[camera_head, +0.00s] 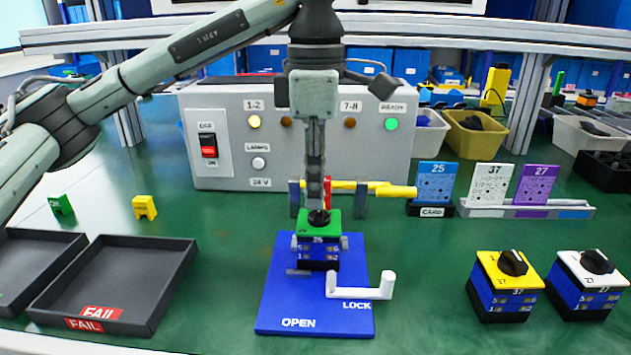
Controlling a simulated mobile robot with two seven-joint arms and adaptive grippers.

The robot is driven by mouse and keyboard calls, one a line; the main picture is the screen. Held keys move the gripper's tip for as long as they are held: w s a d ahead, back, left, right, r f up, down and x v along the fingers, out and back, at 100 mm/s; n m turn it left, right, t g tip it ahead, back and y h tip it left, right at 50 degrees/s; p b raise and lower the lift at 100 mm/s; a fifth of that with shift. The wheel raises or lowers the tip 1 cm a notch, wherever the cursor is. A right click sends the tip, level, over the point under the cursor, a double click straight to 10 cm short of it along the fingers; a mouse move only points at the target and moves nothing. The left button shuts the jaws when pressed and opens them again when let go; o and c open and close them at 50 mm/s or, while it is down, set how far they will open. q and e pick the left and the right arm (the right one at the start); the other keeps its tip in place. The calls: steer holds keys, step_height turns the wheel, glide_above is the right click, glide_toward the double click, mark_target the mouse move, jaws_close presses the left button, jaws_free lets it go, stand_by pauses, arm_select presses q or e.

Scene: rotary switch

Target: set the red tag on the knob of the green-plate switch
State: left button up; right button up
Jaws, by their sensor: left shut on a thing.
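The green-plate switch (332,228) stands on a blue fixture board (278,295), with its dark knob (318,218) on top, mostly hidden by my gripper. My left gripper (318,203) points straight down over the knob, its fingertips at or just above it. It is shut on the red tag (327,190), which shows only as a narrow red strip beside the fingers. Whether the tag touches the knob cannot be told. My right gripper is not in view.
A white lever (372,291) lies at the board's right, by the word LOCK. A yellow rod tool (390,190) lies behind. Green (62,204) and yellow (145,207) tags stand at left, near dark trays (150,259). Yellow-plate (490,262) and white-plate (575,264) switches stand at right.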

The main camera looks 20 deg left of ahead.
arm_select(q)
steer(key=shift+f+b, duration=0.45)
steer(key=shift+f, duration=0.25)
steer(key=o, duration=0.9)
steer(key=shift+o, duration=0.2)
step_height(320, 180, up, 12)
steer(key=shift+r, duration=0.1)
